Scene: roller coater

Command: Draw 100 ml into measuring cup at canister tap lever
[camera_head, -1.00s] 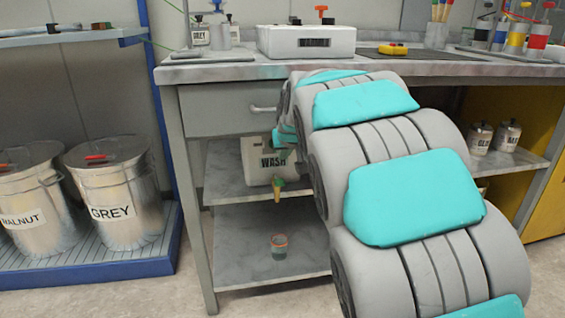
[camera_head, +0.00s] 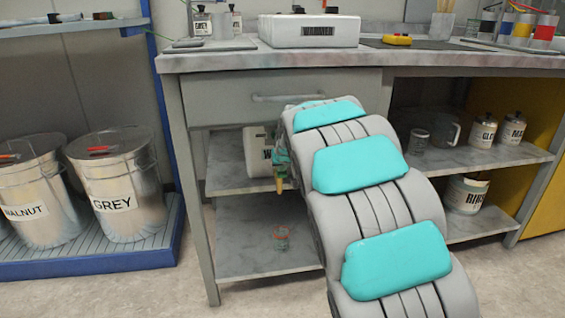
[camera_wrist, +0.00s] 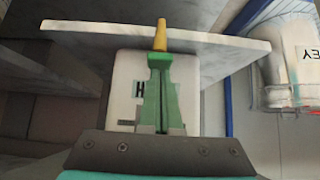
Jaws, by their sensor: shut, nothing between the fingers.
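The white WASH canister (camera_head: 257,150) stands on the middle shelf, partly hidden by my arm. Its yellow tap (camera_head: 279,185) hangs over the shelf's front edge. The measuring cup (camera_head: 281,238), clear with a reddish rim, stands on the lower shelf roughly below the tap; I cannot tell its level. In the wrist view, my gripper's green fingers (camera_wrist: 160,62) are shut and empty. They overlap the canister (camera_wrist: 127,80) and point at the yellow tap (camera_wrist: 160,35). I cannot tell whether they touch the tap or its lever.
The middle shelf (camera_head: 232,180) and lower shelf (camera_head: 245,262) are close around the tap. A closed drawer (camera_head: 255,97) is above. The GREY bin (camera_head: 125,200) stands left of the bench. Labelled jars (camera_head: 483,132) and a clear jug (camera_head: 440,128) stand on the right shelf.

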